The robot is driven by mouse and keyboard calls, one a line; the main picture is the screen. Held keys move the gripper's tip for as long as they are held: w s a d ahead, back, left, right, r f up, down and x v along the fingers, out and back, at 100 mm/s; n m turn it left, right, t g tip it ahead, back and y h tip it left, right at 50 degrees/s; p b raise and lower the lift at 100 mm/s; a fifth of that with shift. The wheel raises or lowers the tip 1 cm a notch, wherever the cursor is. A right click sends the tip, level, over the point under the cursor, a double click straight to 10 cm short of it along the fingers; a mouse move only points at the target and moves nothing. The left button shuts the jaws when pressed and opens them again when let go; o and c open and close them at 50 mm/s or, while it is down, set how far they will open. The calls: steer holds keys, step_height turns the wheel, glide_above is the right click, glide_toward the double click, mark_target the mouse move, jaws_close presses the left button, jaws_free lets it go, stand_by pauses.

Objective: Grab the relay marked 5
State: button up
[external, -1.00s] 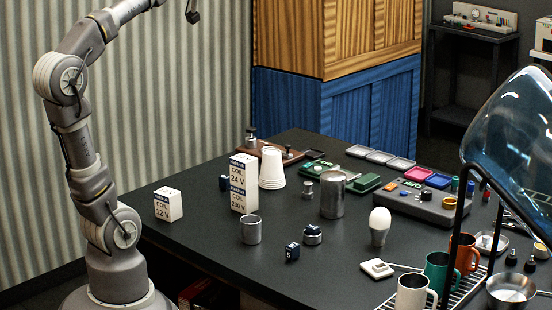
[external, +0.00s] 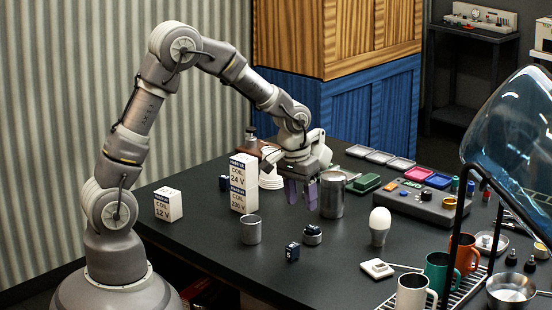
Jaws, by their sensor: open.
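Small dark blue relays stand on the black table. One relay (external: 292,252) is at the front middle, with a pale mark on it too small to read. Another small dark blue block, likely a relay (external: 224,183), is beside the stacked coil boxes, partly hidden. A round metal piece with a dark top (external: 312,235) stands just right of the front relay. I cannot tell which relay bears the 5. My gripper (external: 301,197), with purple fingers, is open and points down. In the picture it is above the front relay, close to the tall metal canister (external: 332,196); it appears empty.
Coil boxes marked 24 V (external: 243,171) and 12 V (external: 168,204) stand at left. A metal cup (external: 251,230) is left of the front relay. The table's front left is clear.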

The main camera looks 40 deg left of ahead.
mark_target(293, 245)
steer(key=shift+g+y, duration=0.3)
steer(key=shift+g, duration=0.5)
steer(key=s+f, duration=0.1)
steer(key=f, duration=0.1)
steer(key=s+f, duration=0.1)
steer(key=f, duration=0.2)
steer(key=s+f, duration=0.1)
steer(key=f, duration=0.1)
steer(key=shift+s+d+f+b, duration=0.15)
steer(key=shift+s+d+b, duration=0.15)
steer(key=shift+b, duration=0.1)
step_height(293, 245, down, 5)
steer(key=shift+f+b, duration=0.15)
steer(key=shift+b, duration=0.95)
jaws_close()
